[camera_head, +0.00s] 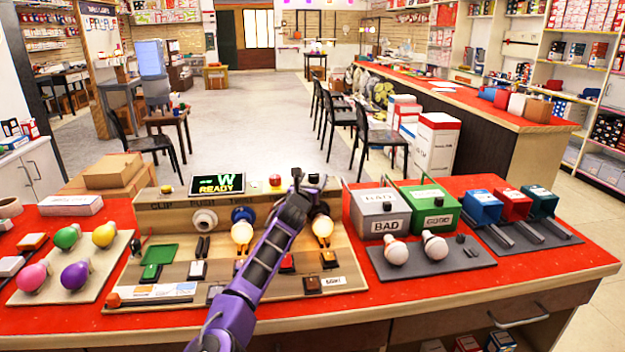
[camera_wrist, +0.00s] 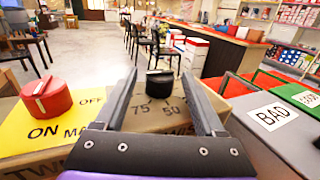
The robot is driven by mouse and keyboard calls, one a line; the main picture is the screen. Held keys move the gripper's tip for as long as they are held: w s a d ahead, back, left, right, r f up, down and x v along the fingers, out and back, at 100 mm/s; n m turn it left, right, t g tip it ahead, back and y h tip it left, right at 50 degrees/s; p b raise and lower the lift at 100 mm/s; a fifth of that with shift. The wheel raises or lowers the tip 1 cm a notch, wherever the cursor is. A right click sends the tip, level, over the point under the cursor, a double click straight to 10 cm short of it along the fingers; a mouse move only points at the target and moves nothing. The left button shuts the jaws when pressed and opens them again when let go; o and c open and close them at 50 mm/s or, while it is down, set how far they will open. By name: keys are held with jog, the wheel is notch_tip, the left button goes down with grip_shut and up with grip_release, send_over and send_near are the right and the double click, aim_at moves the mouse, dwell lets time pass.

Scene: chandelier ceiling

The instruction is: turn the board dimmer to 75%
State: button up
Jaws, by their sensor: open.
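The dimmer is a black round knob (camera_wrist: 159,86) on a cardboard-coloured board with "75" at its lower left and "50" at its lower right. My gripper (camera_wrist: 160,74) is open, and its two fingers reach out on either side of the knob in the wrist view. I cannot tell whether they touch it. In the head view my gripper (camera_head: 298,190) is over the upper right of the wooden test board (camera_head: 148,219), and I cannot make out the dimmer clearly there. The knob's pointer cannot be read.
A red ON/OFF knob (camera_wrist: 46,97) on a yellow plate is left of the dimmer. The grey BAD box (camera_head: 381,213) and green GOOD box (camera_head: 423,207) stand close on the right. Lit bulbs (camera_head: 242,232) and a READY display (camera_head: 217,184) are on the board.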

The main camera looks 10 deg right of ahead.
grip_shut()
jog(key=shift+d+f+n+y, duration=0.1)
jog(key=shift+n+y, duration=0.2)
jog(key=shift+y, duration=0.1)
jog(key=shift+d+n+t+y+b, duration=0.15)
jog(key=shift+n+t+y+b, duration=0.35)
jog(key=shift+y, duration=0.4)
jog(key=n+y, duration=0.2)
jog(key=y, duration=0.2)
jog(key=shift+d+n, duration=0.15)
jog(key=shift+n, duration=0.25)
jog(key=shift+d+n+g+y, duration=0.1)
jog(key=shift+n+g+y, duration=0.1)
jog(key=shift+n+y, duration=1.2)
jog(key=shift+d+n+g+y, duration=0.15)
jog(key=shift+n+y, duration=0.65)
jog(key=shift+y, duration=1.2)
jog(key=shift+a+y, duration=0.1)
jog(key=shift+y, duration=0.2)
